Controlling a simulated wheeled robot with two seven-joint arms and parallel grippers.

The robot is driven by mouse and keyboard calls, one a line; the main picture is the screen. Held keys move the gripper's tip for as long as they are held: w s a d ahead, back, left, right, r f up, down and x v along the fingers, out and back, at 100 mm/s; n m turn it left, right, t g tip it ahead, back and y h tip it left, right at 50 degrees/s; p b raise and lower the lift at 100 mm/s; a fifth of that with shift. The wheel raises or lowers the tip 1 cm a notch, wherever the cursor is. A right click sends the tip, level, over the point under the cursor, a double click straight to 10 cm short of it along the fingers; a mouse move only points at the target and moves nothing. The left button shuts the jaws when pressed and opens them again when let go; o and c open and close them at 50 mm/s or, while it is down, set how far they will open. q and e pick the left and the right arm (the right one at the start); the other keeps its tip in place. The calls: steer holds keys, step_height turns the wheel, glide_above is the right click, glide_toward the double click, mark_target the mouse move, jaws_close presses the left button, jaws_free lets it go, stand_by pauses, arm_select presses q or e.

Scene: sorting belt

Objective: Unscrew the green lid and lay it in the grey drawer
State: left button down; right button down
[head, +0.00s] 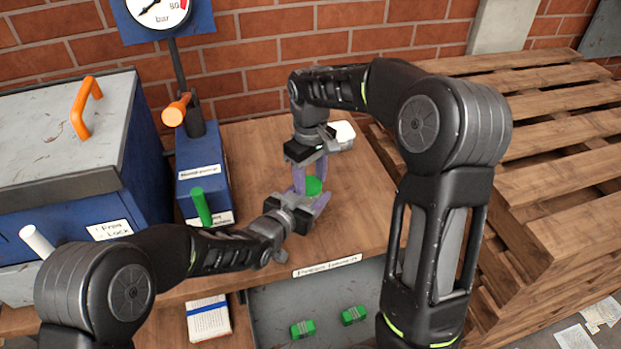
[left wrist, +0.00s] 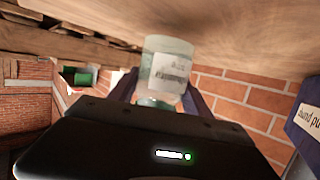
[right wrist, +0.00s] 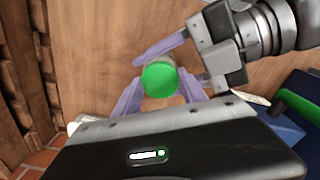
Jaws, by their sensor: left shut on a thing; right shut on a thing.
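The round green lid (head: 313,186) sits on a clear glass jar (left wrist: 168,66) with a white label; the jar is mostly hidden in the head view. The lid also shows from above in the right wrist view (right wrist: 160,80). My left gripper (head: 312,203) comes in from the left and is shut around the jar. My right gripper (head: 311,178) reaches down from above and is shut on the lid, one finger on each side. The grey drawer (head: 272,306) is open below the table edge, with two green blocks (head: 302,329) inside.
A blue box with a green lever (head: 201,206) and a gauge post stand left of the jar. A blue-grey chest with an orange handle (head: 84,108) is at far left. A white object (head: 343,133) lies behind my right gripper. Wooden pallets (head: 540,150) are at right.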

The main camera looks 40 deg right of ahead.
mark_target(309, 185)
steer(key=shift+w+a+r, duration=0.1)
steer(key=shift+w+a, duration=0.1)
steer(key=shift+a, duration=0.2)
steer(key=c, duration=1)
jaws_free()
steer(key=o, duration=0.4)
steer(key=shift+s+d, duration=0.1)
steer(key=shift+d, duration=0.1)
steer(key=shift+s+r, duration=0.1)
steer(key=shift+r, duration=2.35)
